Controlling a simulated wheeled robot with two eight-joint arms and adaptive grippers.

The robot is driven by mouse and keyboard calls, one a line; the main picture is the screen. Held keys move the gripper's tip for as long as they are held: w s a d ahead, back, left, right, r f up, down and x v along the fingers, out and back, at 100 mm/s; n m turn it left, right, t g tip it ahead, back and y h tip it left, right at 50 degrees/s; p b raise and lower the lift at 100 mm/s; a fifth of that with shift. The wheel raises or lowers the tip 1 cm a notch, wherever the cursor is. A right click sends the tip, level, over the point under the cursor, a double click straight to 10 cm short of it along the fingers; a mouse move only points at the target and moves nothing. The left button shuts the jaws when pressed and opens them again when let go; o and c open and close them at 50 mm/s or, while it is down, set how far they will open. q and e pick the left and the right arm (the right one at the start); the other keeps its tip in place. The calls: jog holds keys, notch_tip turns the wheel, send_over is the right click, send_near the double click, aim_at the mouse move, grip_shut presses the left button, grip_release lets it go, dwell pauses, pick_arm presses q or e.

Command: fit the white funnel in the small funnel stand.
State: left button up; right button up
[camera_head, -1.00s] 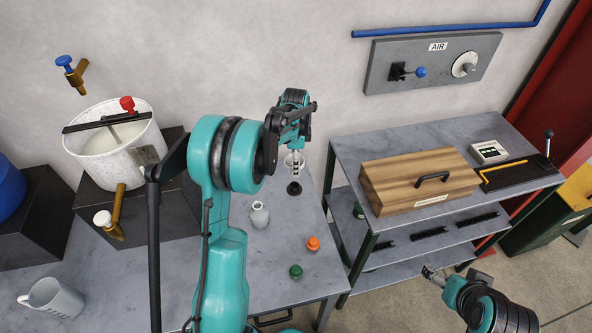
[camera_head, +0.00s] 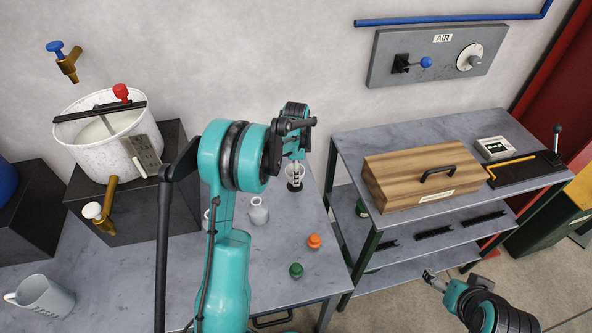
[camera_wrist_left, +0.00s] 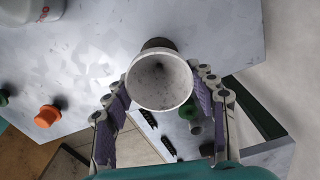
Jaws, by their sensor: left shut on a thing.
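The white funnel (camera_wrist_left: 160,82) is between the fingers of my left gripper (camera_wrist_left: 166,112), which is shut on it, its wide mouth facing the wrist camera. In the head view, the funnel (camera_head: 294,172) is low over the small dark funnel stand (camera_head: 294,187) on the grey table, and the two overlap. A dark piece of the stand (camera_wrist_left: 158,43) shows behind the funnel's rim in the wrist view. I cannot tell whether the spout is inside the stand. My right gripper (camera_head: 430,277) is far off at the lower right, and its jaws are too small to read.
A white bottle (camera_head: 259,212), an orange cap (camera_head: 314,241) and a green cap (camera_head: 296,270) stand on the table (camera_head: 265,292). A white bucket (camera_head: 85,150) and a jug (camera_head: 42,296) are at left. A shelf unit with a wooden box (camera_head: 408,185) stands at right.

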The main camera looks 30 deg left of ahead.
pick_arm(q)
jog(key=o, duration=1.2)
jog(key=shift+o, duration=0.2)
notch_tip(320, 180, up, 12)
